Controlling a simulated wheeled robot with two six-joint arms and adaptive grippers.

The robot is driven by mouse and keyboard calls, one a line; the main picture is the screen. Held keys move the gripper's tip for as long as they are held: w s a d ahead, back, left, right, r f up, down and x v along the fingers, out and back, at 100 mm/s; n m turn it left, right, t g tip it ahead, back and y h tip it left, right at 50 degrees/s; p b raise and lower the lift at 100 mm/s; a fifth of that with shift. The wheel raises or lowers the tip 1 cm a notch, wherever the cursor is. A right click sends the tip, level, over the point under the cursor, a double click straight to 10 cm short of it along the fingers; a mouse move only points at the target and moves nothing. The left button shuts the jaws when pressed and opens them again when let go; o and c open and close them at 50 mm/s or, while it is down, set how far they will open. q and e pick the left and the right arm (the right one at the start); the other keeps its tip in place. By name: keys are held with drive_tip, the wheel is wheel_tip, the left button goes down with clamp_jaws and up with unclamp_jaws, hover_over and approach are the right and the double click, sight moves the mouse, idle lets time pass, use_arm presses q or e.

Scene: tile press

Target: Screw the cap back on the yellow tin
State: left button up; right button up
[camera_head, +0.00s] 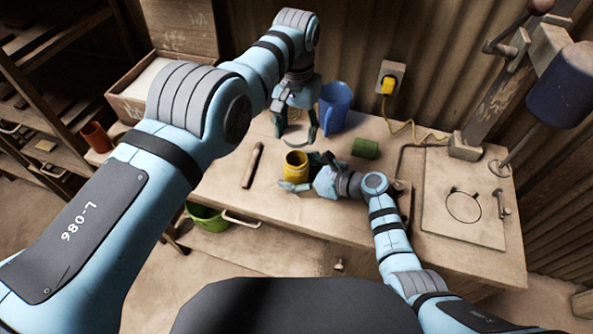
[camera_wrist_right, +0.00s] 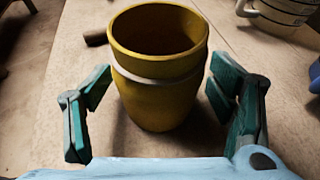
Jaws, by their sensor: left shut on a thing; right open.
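The yellow tin (camera_head: 296,168) stands upright on the workbench with its mouth open and dark inside. In the right wrist view the tin (camera_wrist_right: 160,95) shows a pale band below its rim. My right gripper (camera_head: 303,177) is open, with one finger on each side of the tin; gaps show between fingers and tin in the right wrist view (camera_wrist_right: 160,105). My left gripper (camera_head: 296,130) points down behind the tin, in the head view. It is shut on a pale round thing, seemingly the cap (camera_head: 295,142), of which little more than the near edge shows.
A blue jug (camera_head: 335,107) stands close beside my left gripper. A green cylinder (camera_head: 365,148) lies right of the tin, a wooden rod (camera_head: 252,165) left of it. A press (camera_head: 462,205) fills the bench's right end. A pale handled thing (camera_wrist_right: 285,10) is cut off in the wrist view.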

drive_tip(key=c, duration=1.8)
use_arm(q)
hover_over(296, 152)
drive_tip(key=s, duration=0.3)
drive_tip(key=f, duration=0.5)
drive_tip(key=shift+w, duration=0.2)
drive_tip(key=shift+r, duration=0.1)
use_arm(e)
drive_tip(key=shift+f+b, duration=0.15)
drive_tip(key=shift+b, duration=0.6)
use_arm(q)
drive_tip(key=shift+f, duration=0.95)
use_arm(e)
drive_tip(key=shift+s, duration=0.1)
use_arm(q)
drive_tip(key=shift+f+b, duration=0.55)
drive_tip(key=shift+b, duration=0.15)
use_arm(e)
clamp_jaws()
